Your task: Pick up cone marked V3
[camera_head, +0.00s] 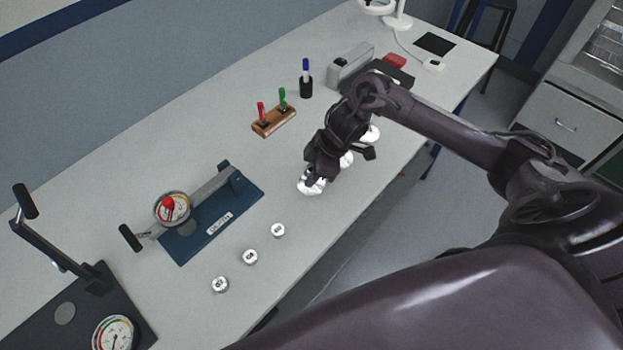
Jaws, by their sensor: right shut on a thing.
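My right gripper (314,178) reaches down over the table, shut on a small white piece (311,188) at its fingertips. The fingers hide part of this piece, and I cannot read a mark on it. I cannot tell whether it touches the table. Two more white pieces (373,133) (346,160) show partly behind the gripper and forearm. Three small round white pieces with dark marks (220,285) (250,257) (278,230) stand in a row nearer the front edge. Their marks are too small to read surely. My left gripper is not in view.
A blue-based press with a dial (222,222) stands left of the gripper. Another dark gauge fixture (84,312) is at lower left. A wooden block (274,122) holds red and green pieces, near a pen holder (306,87). A grey box (350,68) stands behind. Table between is clear.

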